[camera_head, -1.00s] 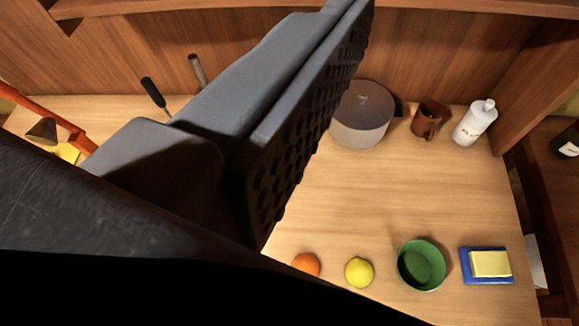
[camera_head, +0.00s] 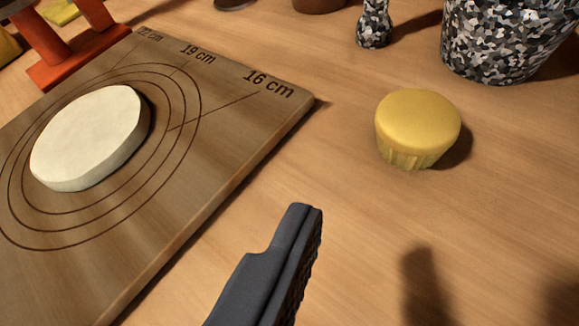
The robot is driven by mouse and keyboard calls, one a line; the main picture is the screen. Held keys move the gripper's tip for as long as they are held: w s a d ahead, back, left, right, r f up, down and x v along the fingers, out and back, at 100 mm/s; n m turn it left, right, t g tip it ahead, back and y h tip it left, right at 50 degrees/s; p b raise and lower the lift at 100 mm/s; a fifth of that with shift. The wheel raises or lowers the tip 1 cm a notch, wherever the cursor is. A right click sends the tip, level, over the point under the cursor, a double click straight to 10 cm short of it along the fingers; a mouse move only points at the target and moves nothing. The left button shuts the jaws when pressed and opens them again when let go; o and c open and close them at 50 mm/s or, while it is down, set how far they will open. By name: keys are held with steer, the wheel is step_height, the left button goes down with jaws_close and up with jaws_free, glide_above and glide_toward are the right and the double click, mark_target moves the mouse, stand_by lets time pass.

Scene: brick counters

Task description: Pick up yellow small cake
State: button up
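The yellow small cake (camera_head: 418,128) stands upright on the wooden counter, right of centre in the camera_head view. It has a smooth domed top and a ribbed base. One dark finger of my gripper (camera_head: 283,262) shows at the bottom centre, nearer to me and left of the cake. Its textured pad faces right with nothing against it, so my gripper is open and empty. The other finger is out of the frame. The gripper is apart from the cake.
A wooden board (camera_head: 205,205) with ring markings lies on the left, bearing a pale dough disc (camera_head: 90,138). An orange-red stand (camera_head: 82,50) is at the upper left. A speckled pot (camera_head: 505,38) and small speckled object (camera_head: 375,25) stand behind the cake. The counter around the cake is clear.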

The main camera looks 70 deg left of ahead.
mark_target(420, 133)
steer(key=b+x, duration=0.1)
steer(key=x, duration=0.7)
steer(key=shift+f, duration=0.15)
steer(key=shift+b+x, duration=0.8)
steer(key=shift+x, duration=2.05)
steer(key=shift+c, duration=0.2)
steer(key=c, duration=1)
